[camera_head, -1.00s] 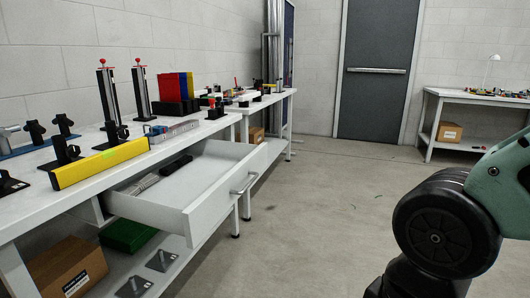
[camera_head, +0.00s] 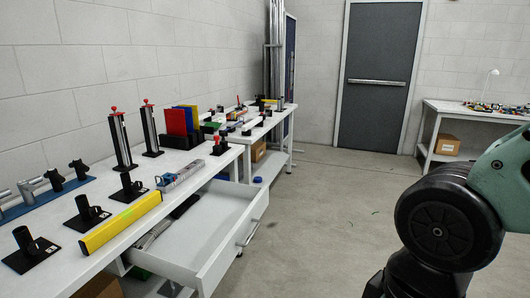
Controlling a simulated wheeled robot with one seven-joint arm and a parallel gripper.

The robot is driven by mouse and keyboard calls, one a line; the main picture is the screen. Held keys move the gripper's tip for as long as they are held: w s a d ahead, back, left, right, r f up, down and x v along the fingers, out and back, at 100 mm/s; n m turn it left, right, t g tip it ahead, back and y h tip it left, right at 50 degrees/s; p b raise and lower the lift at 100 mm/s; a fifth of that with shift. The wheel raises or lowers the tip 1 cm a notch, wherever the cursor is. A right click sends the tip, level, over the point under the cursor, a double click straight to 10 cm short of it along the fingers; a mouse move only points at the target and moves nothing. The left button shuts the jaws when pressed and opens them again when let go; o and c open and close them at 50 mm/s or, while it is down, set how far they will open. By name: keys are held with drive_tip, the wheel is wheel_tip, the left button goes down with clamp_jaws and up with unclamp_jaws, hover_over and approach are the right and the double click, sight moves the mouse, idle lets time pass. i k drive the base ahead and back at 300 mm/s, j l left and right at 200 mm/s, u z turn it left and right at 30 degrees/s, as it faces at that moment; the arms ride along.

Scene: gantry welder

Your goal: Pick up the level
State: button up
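The level is most likely the long yellow bar (camera_head: 121,222) with a green patch near its middle, in the head camera view. It lies along the front edge of the white workbench (camera_head: 60,268), at the lower left, just left of the open drawer. My gripper is out of the picture. Only part of my arm (camera_head: 448,225) shows at the right side, well apart from the yellow bar.
An open drawer (camera_head: 221,216) juts out from the bench and holds dark and grey items. Black stands (camera_head: 87,213) stand behind the yellow bar. A grey metal tool (camera_head: 180,176) lies farther along the bench. The floor (camera_head: 330,220) between bench and arm is clear.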

sight(94, 240)
drive_tip(key=u, duration=1.25)
drive_tip(key=i+l+u, duration=0.7)
drive_tip(key=i+l, duration=0.15)
drive_tip(key=i+l+u, duration=0.35)
drive_tip(key=l, duration=0.25)
